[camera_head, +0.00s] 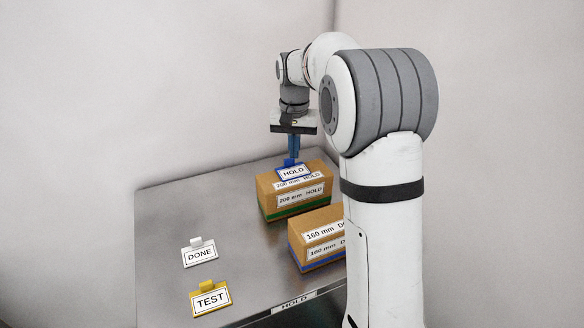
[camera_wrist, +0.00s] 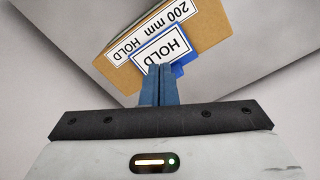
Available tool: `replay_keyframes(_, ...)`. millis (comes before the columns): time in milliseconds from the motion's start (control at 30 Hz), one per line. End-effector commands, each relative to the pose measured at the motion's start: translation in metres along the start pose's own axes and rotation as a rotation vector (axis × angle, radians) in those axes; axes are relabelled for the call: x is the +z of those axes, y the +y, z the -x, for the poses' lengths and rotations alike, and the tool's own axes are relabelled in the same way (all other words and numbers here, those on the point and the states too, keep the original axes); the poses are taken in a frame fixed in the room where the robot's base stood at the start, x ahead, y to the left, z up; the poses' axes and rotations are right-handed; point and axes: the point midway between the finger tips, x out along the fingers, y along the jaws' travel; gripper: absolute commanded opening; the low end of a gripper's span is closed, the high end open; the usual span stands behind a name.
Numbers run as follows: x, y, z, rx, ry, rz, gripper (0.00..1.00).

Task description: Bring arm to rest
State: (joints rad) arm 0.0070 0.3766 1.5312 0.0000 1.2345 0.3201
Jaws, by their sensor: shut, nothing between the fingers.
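My gripper (camera_head: 292,150) is shut with nothing between its blue fingers. It points down just above or behind the blue HOLD tag (camera_head: 294,172), which sits on top of the 200 mm HOLD box (camera_head: 292,203). In the wrist view my gripper (camera_wrist: 160,68) is close to the HOLD tag (camera_wrist: 160,48), and the fingertips overlap its edge in the picture. I cannot tell whether they touch it. The cardboard box (camera_wrist: 205,30) shows beneath the tag. My arm comes over the table from the right.
A second cardboard box marked 160 mm (camera_head: 318,240) stands nearer, partly hidden by my arm. A white DONE tag (camera_head: 199,254) and a yellow TEST tag (camera_head: 210,298) are on the grey metal table (camera_head: 175,215). The table's left part is mostly clear. Walls stand behind.

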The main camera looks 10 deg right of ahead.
Motion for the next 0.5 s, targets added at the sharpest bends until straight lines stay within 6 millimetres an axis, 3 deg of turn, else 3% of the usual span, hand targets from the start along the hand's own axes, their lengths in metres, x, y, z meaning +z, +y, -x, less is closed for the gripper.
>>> replay_keyframes(267,0.007,0.002,0.005,-0.003,0.01,0.008,0.0)
replay_keyframes(367,0.026,0.009,0.015,-0.009,0.029,0.029,0.0)
replay_keyframes(500,0.071,0.023,0.031,-0.021,0.073,0.079,0.0)
